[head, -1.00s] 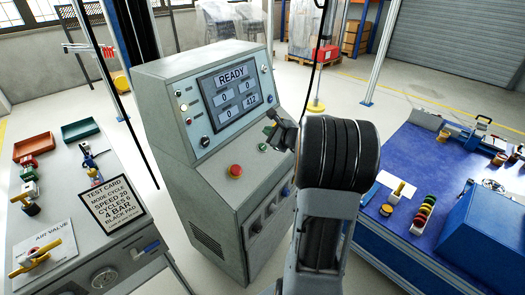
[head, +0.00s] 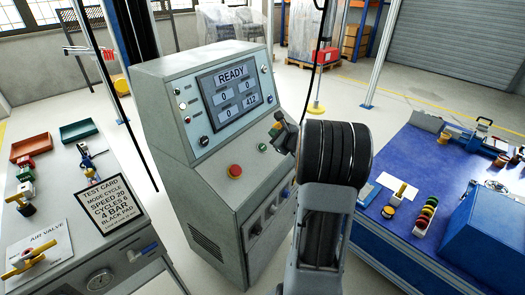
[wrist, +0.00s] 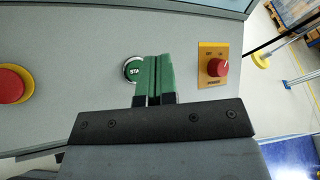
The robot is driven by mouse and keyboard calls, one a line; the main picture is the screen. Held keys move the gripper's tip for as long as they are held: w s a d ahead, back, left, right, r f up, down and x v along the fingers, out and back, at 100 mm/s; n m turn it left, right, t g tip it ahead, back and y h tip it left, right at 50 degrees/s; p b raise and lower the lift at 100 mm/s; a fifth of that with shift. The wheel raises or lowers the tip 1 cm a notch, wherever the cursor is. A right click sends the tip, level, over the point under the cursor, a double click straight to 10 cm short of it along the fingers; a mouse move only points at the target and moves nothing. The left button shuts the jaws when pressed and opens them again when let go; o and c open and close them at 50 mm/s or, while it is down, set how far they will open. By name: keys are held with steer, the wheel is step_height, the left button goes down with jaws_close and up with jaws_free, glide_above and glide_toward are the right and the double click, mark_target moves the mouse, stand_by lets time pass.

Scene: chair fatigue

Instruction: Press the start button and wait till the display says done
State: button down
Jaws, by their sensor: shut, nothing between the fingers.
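The grey console (head: 160,90) stands in the middle of the head view. Its display (head: 230,88) reads READY, with 0, 0, 0 and 412 below. The round green start button (head: 262,147) is on the sloped panel, right of a red mushroom button (head: 234,171). In the wrist view the green button (wrist: 131,69) shows the letters "STA"; its right part is hidden by the fingers. My gripper (wrist: 156,77) is shut and empty, its green fingertips just right of the button's centre in that view. Whether they touch it cannot be told. My gripper (head: 274,131) also shows above the panel in the head view.
A red knob on a yellow plate (wrist: 217,67) sits right of the fingers in the wrist view. A bench with a test card (head: 110,205) and trays stands left of the console. A blue-topped table (head: 420,180) with parts stands at the right.

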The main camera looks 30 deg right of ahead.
mark_target(263, 147)
steer(key=f+b, duration=0.1)
steer(key=w+f, duration=0.1)
steer(key=w+f+b, duration=0.1)
steer(key=f, duration=0.1)
steer(key=shift+a+b, duration=0.3)
steer(key=shift+a, duration=0.1)
steer(key=shift+w+a+f+b, duration=0.15)
steer(key=shift+w+f+b, duration=0.35)
steer(key=shift+b, duration=0.2)
steer(key=shift+w+f, duration=0.1)
steer(key=shift+f, duration=0.05)
stand_by(1.3)
steer(key=shift+w+a+f+b, duration=0.1)
steer(key=shift+w+f+b, duration=0.1)
steer(key=shift+b, duration=0.45)
steer(key=shift+w+a+f+b, duration=0.15)
steer(key=shift+f+b, duration=0.15)
steer(key=shift+b, duration=0.2)
stand_by(0.4)
steer(key=shift+r, duration=0.1)
stand_by(0.3)
steer(key=shift+s+d+r+p, duration=0.25)
steer(key=shift+s+r+p, duration=0.1)
steer(key=shift+s+r, duration=0.15)
steer(key=shift+r, duration=0.15)
